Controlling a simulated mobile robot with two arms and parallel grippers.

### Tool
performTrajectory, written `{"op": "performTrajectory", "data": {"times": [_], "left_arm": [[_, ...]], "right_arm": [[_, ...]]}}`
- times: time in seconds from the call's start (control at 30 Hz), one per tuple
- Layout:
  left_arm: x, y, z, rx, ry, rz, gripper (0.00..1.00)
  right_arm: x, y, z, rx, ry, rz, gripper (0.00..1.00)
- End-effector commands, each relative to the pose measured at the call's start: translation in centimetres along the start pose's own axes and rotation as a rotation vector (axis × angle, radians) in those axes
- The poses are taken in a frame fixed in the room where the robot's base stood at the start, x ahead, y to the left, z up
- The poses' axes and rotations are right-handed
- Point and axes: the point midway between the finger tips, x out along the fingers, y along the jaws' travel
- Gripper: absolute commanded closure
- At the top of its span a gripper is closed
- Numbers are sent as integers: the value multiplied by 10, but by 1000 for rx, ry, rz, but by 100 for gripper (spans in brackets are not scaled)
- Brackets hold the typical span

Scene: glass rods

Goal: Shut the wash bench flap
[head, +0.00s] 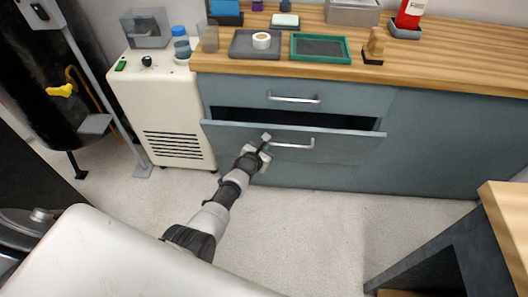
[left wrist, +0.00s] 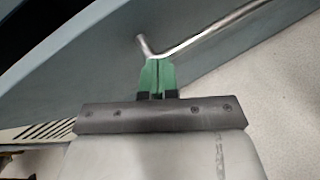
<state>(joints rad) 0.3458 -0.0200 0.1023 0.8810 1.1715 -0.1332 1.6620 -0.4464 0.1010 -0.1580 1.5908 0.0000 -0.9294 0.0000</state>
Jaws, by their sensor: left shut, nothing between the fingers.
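The wash bench flap (head: 340,150) is the grey-blue lower front panel under the wooden worktop. It stands out from the bench, with a dark gap behind its top edge. Its metal bar handle (head: 295,146) runs across its front and also shows in the left wrist view (left wrist: 205,37). My left gripper (head: 265,139) is at the left end of this handle, in front of the flap. In the left wrist view its green fingers (left wrist: 157,75) are shut and empty, with their tips at or very near the handle's bent end; contact is unclear. My right gripper is out of view.
A closed drawer (head: 330,98) with its own handle sits above the flap. A white vented cabinet (head: 150,105) stands left of the bench. Trays and small items line the worktop (head: 450,70). A table corner (head: 505,220) juts in at right. The floor before the bench is clear.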

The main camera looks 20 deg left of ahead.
Motion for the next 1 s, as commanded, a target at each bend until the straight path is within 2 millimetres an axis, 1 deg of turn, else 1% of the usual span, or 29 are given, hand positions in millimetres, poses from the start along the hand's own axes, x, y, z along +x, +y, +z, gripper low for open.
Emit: {"op": "performTrajectory", "data": {"times": [0.03, 0.3, 0.43, 0.6, 0.8, 1.0], "left_arm": [[3, 3, 6, 1, -4, 1, 100], [18, 13, 20, -1, -5, 2, 100], [27, 19, 27, -1, -5, 2, 100], [39, 26, 36, -2, -5, 2, 100], [46, 30, 40, -2, -2, 1, 100], [48, 31, 42, -1, -3, 1, 100]], "right_arm": [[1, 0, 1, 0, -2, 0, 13], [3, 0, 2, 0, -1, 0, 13], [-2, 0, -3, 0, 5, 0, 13], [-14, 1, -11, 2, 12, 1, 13], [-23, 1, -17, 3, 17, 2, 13], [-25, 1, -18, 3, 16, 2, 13]]}}
